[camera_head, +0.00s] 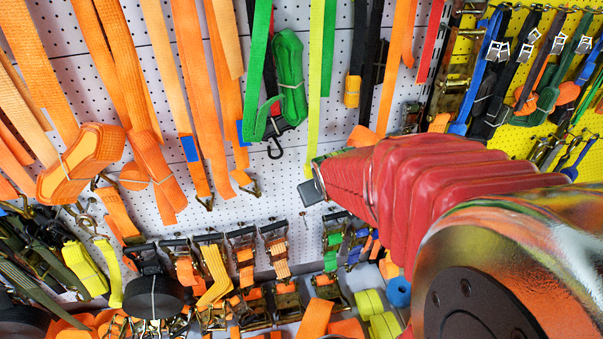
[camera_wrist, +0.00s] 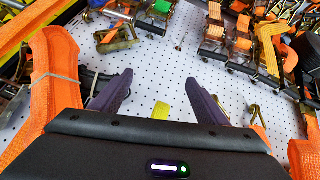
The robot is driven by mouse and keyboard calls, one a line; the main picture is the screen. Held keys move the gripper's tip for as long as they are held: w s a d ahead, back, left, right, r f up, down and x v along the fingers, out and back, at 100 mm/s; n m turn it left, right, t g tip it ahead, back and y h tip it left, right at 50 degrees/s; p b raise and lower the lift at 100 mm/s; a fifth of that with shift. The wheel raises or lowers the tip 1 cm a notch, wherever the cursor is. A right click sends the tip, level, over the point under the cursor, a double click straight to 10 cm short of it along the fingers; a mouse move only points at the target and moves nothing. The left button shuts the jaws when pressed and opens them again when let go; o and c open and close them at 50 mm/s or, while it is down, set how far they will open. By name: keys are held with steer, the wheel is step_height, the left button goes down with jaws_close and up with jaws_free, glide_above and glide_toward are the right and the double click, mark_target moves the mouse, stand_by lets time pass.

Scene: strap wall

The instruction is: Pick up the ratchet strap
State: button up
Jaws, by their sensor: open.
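Many ratchet straps hang on a white pegboard, and I cannot tell which one is meant. In the head view, a row of metal ratchets with orange webbing (camera_head: 242,252) hangs below the middle, with a green-webbed one (camera_head: 333,240) at its right. In the wrist view, an orange-webbed ratchet (camera_wrist: 243,47) is at the upper right and another ratchet (camera_wrist: 118,39) at the upper left. My gripper (camera_wrist: 158,96) is open, its two purple fingers apart over bare pegboard. A yellow strap end (camera_wrist: 160,111) shows between them, nearer the palm. In the head view my red-sleeved arm largely hides the gripper.
Long orange straps (camera_head: 200,100) and a green bundled strap (camera_head: 290,80) hang above. A black roll (camera_head: 153,297) is at lower left. A bundled orange strap (camera_wrist: 55,75) is close left of my gripper. Bare pegboard (camera_wrist: 170,62) lies before the fingers.

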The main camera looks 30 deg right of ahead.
steer(key=w+d+f, duration=0.1)
steer(key=d+f, duration=0.4)
steer(key=d, duration=0.1)
steer(key=m+t, duration=0.2)
steer(key=t, duration=0.2)
glide_toward(363, 236)
steer(key=s, duration=0.1)
steer(key=shift+s+r, duration=0.1)
steer(key=shift+r, duration=0.3)
steer(key=shift+x, duration=4.3)
steer(key=shift+a+f, duration=0.1)
